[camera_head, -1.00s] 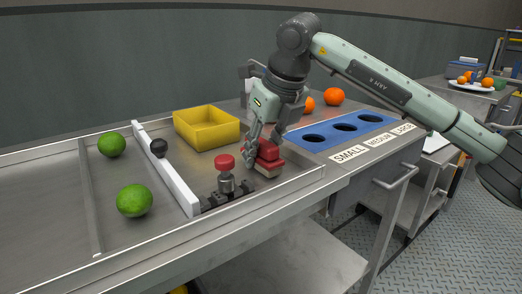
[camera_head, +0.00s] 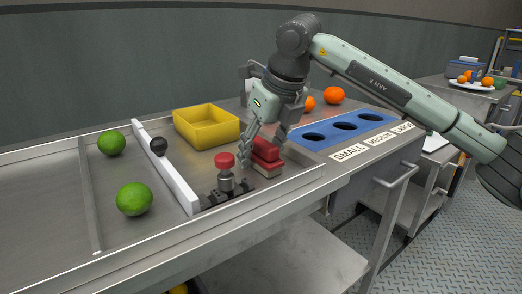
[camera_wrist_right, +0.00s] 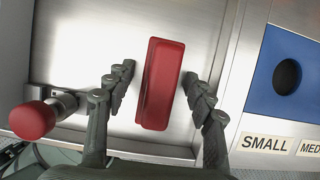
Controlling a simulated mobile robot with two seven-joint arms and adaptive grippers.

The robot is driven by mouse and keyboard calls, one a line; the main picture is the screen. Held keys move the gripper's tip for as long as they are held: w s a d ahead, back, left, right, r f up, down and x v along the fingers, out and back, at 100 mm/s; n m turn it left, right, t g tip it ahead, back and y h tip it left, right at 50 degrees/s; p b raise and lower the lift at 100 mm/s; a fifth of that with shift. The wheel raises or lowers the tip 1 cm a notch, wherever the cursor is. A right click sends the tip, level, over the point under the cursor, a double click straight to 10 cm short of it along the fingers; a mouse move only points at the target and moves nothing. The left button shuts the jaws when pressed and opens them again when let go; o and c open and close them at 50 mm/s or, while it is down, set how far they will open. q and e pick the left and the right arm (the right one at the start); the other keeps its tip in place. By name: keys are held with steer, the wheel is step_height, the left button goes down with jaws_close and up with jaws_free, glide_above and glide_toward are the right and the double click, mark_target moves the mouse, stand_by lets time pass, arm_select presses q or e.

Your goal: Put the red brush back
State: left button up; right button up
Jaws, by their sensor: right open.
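The red brush (camera_head: 267,153) has a red back and pale bristles below. It rests on the steel tray surface, beside the red-knobbed plunger (camera_head: 226,172). My right gripper (camera_head: 262,140) is open with its fingers on either side of the brush. In the right wrist view the brush (camera_wrist_right: 160,84) lies between the two open fingers (camera_wrist_right: 160,85), with a visible gap on both sides. My left gripper is not in view.
A yellow bin (camera_head: 207,127) stands behind the brush. A white divider bar (camera_head: 166,168) and limes (camera_head: 134,199) are to the left. The blue panel with holes (camera_head: 340,131) and oranges (camera_head: 334,96) are to the right. The tray has a raised front rim.

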mark_target(263, 139)
steer(key=shift+r, duration=0.2)
steer(key=v, duration=0.3)
steer(key=w+v, duration=0.1)
steer(key=v, duration=0.2)
steer(key=shift+d+r, duration=0.1)
steer(key=shift+r, duration=0.4)
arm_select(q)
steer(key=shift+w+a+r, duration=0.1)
arm_select(e)
steer(key=shift+s+d+r, duration=0.1)
steer(key=shift+r, duration=0.3)
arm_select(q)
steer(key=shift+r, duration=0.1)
arm_select(e)
steer(key=shift+f, duration=0.1)
